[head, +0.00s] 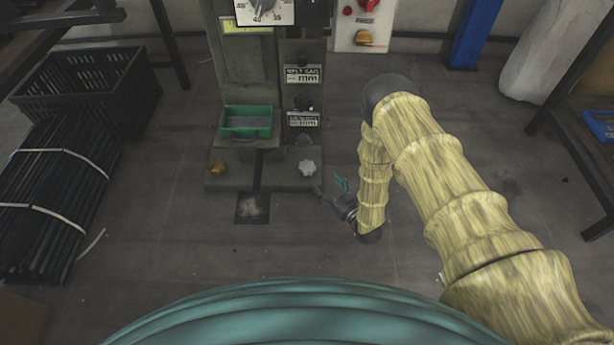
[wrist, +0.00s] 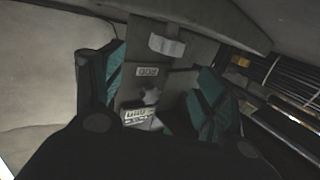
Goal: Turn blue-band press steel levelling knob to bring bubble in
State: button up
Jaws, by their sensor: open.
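The press (head: 240,70) stands in the middle of the head view; no blue band shows on the visible part. A pale steel star knob (head: 307,167) sits on the right of its base, and a brass knob (head: 218,168) on the left. My gripper (head: 330,187) is open and empty, low and just right of the steel knob, apart from it. In the wrist view, the steel knob (wrist: 150,95) shows between the teal finger pads (wrist: 208,108), beyond them. I cannot make out a bubble level in either view.
A green tray (head: 246,133) is on the press above its base. Label plates (head: 302,75) run up its right column. A black crate (head: 85,80) and strapped black rods (head: 60,190) lie at left. A red-knobbed panel (head: 362,22) is behind. The floor in front is clear.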

aim_at(312, 171)
jog(key=shift+w+a+f+y+b, duration=0.4)
jog(key=shift+a+f+y+b, duration=0.15)
jog(key=shift+f, duration=0.2)
jog(key=shift+w+a+n+t+b, duration=0.25)
jog(key=shift+a+n+t+b, duration=0.05)
jog(key=b+x, duration=0.4)
jog(key=x, duration=0.5)
jog(key=shift+f, duration=0.1)
jog(key=shift+w+a+b, duration=0.45)
jog(key=shift+w, duration=0.1)
jog(key=c, duration=1)
jog(key=shift+c, duration=0.2)
jog(key=shift+n+y, duration=0.3)
jog(key=shift+y, duration=0.05)
